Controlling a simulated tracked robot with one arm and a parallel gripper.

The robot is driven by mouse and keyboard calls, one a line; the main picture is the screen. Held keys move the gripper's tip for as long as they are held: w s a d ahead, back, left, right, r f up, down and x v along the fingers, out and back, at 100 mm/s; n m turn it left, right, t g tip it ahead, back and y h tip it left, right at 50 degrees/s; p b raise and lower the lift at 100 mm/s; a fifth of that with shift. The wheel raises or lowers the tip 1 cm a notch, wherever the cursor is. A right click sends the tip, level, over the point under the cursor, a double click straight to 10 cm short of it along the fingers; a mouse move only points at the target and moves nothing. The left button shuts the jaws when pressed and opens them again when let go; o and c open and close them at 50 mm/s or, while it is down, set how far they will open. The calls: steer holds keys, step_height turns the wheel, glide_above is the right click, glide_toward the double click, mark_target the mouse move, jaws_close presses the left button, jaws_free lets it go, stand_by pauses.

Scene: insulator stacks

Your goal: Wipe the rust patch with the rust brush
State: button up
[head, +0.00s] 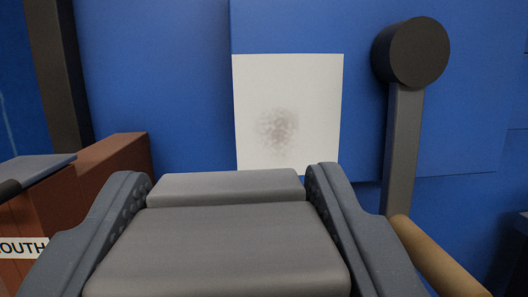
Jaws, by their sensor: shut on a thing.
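The rust patch (277,130) is a faint grey-brown speckled smudge on the lower middle of a white square panel (305,75), which is fixed to a blue wall. My gripper (224,181) is in the lower middle, its two dark grey fingers shut on a grey block, which I take to be the rust brush (225,188). The block's far end lies just below the white panel in the picture. Whether it touches the panel or the wall cannot be told. The bristles are not visible.
A dark lever with a round end (412,52) stands right of the panel. A tan rod (440,258) lies at the lower right, close to my right finger in the picture. A reddish-brown box (110,175) with a lettered label is at left, beside a dark post (55,75).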

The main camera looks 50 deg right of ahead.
mark_target(289, 124)
steer(key=shift+w+d, duration=0.1)
steer(key=shift+d, duration=0.05)
steer(key=shift+w+d+f+p, duration=0.1)
steer(key=shift+w+d+p, duration=0.2)
steer(key=shift+w+d, duration=0.9)
steer(key=shift+w+d+p, duration=0.25)
steer(key=shift+w+d, duration=0.75)
steer(key=shift+d, duration=0.4)
steer(key=shift+w+d, duration=0.65)
steer(key=shift+d, duration=0.05)
steer(key=shift+s, duration=0.1)
steer(key=shift+s+d, duration=1.25)
steer(key=shift+s, duration=0.25)
steer(key=shift+w+d, duration=0.1)
